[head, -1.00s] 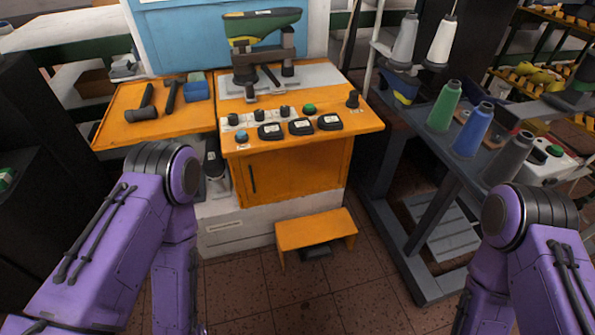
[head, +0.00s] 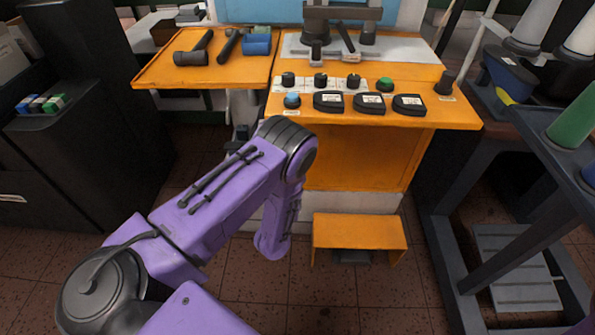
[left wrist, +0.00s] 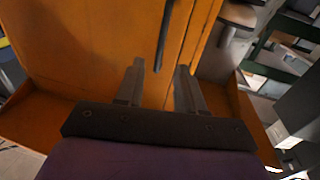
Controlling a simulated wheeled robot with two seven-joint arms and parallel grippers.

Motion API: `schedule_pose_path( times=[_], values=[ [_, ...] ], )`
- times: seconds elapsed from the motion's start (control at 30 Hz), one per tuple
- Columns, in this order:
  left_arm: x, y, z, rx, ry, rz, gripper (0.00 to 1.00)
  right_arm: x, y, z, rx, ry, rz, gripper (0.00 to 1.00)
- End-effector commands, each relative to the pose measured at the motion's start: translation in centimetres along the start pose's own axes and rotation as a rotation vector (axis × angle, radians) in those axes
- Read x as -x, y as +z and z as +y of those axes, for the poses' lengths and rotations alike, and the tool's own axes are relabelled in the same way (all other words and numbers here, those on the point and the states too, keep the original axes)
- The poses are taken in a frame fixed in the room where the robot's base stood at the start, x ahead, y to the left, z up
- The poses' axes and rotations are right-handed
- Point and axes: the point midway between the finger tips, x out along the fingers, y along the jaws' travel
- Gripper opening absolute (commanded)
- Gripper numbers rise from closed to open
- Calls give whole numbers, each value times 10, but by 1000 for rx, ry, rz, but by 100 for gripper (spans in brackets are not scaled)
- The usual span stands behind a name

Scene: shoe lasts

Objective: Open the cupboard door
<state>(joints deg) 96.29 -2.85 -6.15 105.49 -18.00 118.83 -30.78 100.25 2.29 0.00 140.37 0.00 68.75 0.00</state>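The orange cupboard (head: 365,160) stands under the machine's control panel in the head view. Its door front also fills the left wrist view (left wrist: 90,50) and looks shut. A dark bar handle (left wrist: 164,40) runs along the door in the left wrist view; my left arm hides it in the head view. My left gripper (left wrist: 158,82) is open, its two fingers apart and empty. The handle's end lies ahead of the gap between the fingertips; I cannot tell how far. The left gripper is hidden in the head view. My right gripper is in neither view.
An orange step (head: 360,232) stands on the floor before the cupboard. An orange side shelf (head: 205,70) with hammers is at left of the control panel (head: 370,110). A dark rack (head: 450,210) with thread cones stands at right.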

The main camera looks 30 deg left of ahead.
Motion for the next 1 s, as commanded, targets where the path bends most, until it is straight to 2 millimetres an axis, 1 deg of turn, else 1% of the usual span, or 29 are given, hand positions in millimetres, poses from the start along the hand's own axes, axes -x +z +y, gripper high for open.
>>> schedule_pose_path(
  times=[0.03,0.2,0.33,0.4,0.5,0.73,0.77,0.8,0.87,1.0],
  values=[
    [-11,-3,-2,2,-5,4,38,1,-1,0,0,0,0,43],
    [-50,-1,-3,2,-7,0,38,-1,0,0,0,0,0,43],
    [-73,-1,-3,3,-6,-1,38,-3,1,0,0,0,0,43],
    [-81,0,-3,2,-5,-3,38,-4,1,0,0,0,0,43],
    [-86,-1,-3,1,-5,-4,38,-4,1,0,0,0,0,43],
    [-88,-1,-3,1,-4,-6,38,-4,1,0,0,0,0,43],
    [-88,-1,-3,1,-4,-6,31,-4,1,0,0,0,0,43],
    [-88,-1,-3,1,-4,-6,18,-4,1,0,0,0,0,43],
    [-87,-1,-3,1,-4,-6,0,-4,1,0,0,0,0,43],
    [-87,-1,-3,1,-4,-6,0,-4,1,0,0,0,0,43]
  ],
)
